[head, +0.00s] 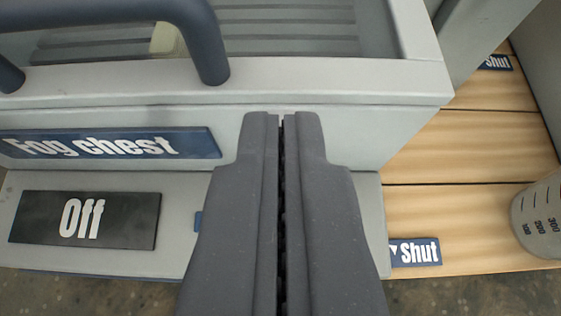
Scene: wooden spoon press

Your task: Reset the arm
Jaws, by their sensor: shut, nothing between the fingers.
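My gripper (283,122) is at the middle of the head view, pointing away from the camera. Its two dark grey fingers lie together with only a thin dark line between them, and they hold nothing. The fingertips appear in front of the front face of a light grey chest. I cannot tell whether the gripper touches the chest.
The fog chest (340,92) has a dark handle (205,40), a "Fog chest" label (110,144) and an "Off" plate (85,219). To the right, a wooden slatted surface (465,150) bears "Shut" labels (415,252) and a measuring cup (540,220). Speckled floor shows below.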

